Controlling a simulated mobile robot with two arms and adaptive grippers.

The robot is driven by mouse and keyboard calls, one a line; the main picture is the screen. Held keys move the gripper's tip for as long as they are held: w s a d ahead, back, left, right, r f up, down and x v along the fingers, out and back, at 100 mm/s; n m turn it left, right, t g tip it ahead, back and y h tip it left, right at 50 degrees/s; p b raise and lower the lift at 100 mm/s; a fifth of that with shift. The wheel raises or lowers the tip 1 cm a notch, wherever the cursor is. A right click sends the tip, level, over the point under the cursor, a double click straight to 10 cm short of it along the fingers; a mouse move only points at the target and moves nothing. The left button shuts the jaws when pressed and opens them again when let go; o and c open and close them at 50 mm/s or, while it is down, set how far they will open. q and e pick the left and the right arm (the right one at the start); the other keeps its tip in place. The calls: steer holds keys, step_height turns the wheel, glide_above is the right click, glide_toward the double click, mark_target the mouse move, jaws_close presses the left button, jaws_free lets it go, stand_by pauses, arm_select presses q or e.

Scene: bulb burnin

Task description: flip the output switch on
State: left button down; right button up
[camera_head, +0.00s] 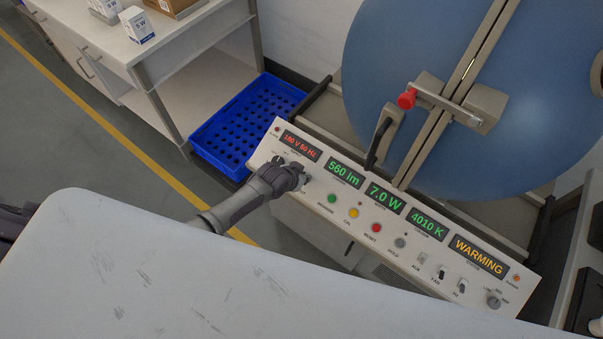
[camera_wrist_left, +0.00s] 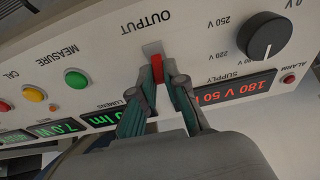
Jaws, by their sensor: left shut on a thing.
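The output switch (camera_wrist_left: 153,57) is a small red lever on the white sloped panel, under the printed word OUTPUT in the left wrist view. My left gripper (camera_wrist_left: 164,76) is shut on it, one finger on each side. In the head view my left gripper (camera_head: 294,177) reaches the panel's left part, just below the supply display, and hides the switch. The control panel (camera_head: 330,213) shows 180 V 50 Hz in red, 560 lm, 7.0 W, 4010 K and WARMING. My right gripper is not in view.
A black supply knob (camera_wrist_left: 265,36) sits beside the switch. Green, yellow and red buttons (camera_head: 354,213) lie to the right of my gripper. A large blue sphere (camera_head: 400,50) with a red-knobbed latch (camera_head: 407,99) stands behind. A white tabletop (camera_head: 170,270) fills the front; a blue crate (camera_head: 240,120) is at the left.

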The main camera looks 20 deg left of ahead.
arm_select(q)
steer(key=shift+w+d+r+g+y+p, duration=0.1)
steer(key=shift+w+g+y+p, duration=0.2)
steer(key=shift+g, duration=0.4)
steer(key=shift+s, duration=0.1)
steer(key=c, duration=1.2)
jaws_free()
steer(key=v, duration=1.2)
